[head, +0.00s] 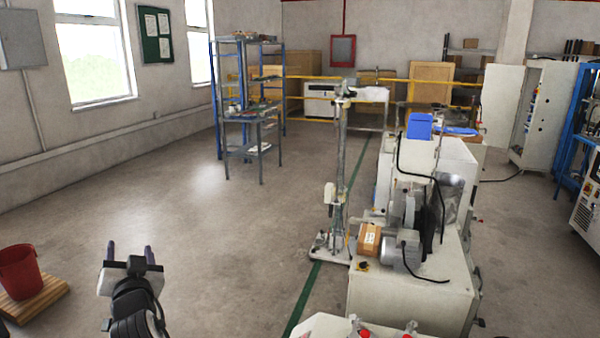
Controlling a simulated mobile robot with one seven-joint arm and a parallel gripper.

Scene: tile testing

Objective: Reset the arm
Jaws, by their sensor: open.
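My gripper (130,251) is in the lower left of the head view, at the end of my dark arm. Its two fingers point away from me and stand apart, with nothing between them. It is over open floor, clear of the things around it. The lower part of my arm runs out of the bottom of the picture.
A red bucket (19,271) stands on a wooden pallet (35,301) left of my gripper. A grey machine (415,297) with a motor and cables fills the right. Blue and grey shelves (240,120) stand farther back. The floor (215,235) between is clear.

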